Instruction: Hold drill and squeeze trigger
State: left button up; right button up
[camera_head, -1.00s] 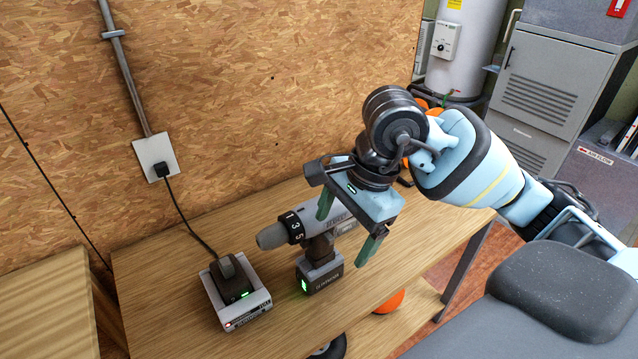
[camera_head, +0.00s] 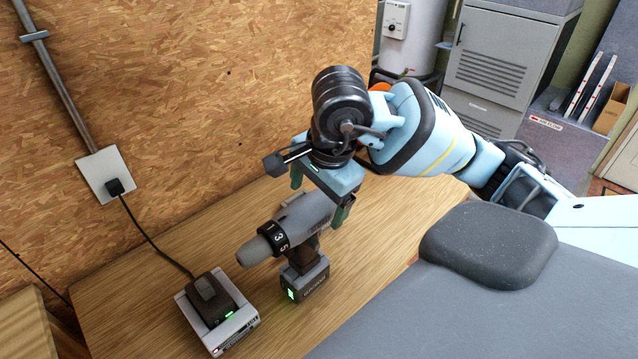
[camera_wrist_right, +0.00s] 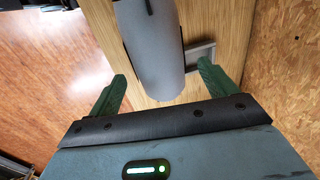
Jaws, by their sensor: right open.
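The grey and black drill (camera_head: 305,218) stands upright on its battery base on the wooden table, its chuck pointing left in the head view. My right gripper (camera_head: 318,200) is open above the drill's rear body, with one finger on the far side and one on the near side. In the right wrist view, the drill's grey body (camera_wrist_right: 150,50) lies between and ahead of the two green fingertips (camera_wrist_right: 160,88). I cannot tell whether the fingers touch it. The drill's trigger is hard to make out. My left gripper is not in view.
A charger (camera_head: 217,312) with a battery in it sits on the table (camera_head: 150,275) left of the drill, its cord running to a wall outlet (camera_head: 106,175). A chipboard wall (camera_head: 230,90) stands behind the table. Grey metal cabinets (camera_head: 495,60) stand at the back right.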

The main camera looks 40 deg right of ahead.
jog(key=shift+x, duration=2.1)
grip_shut()
jog(key=c, duration=0.8)
grip_release()
jog(key=c, duration=0.4)
jog(key=shift+o, duration=0.2)
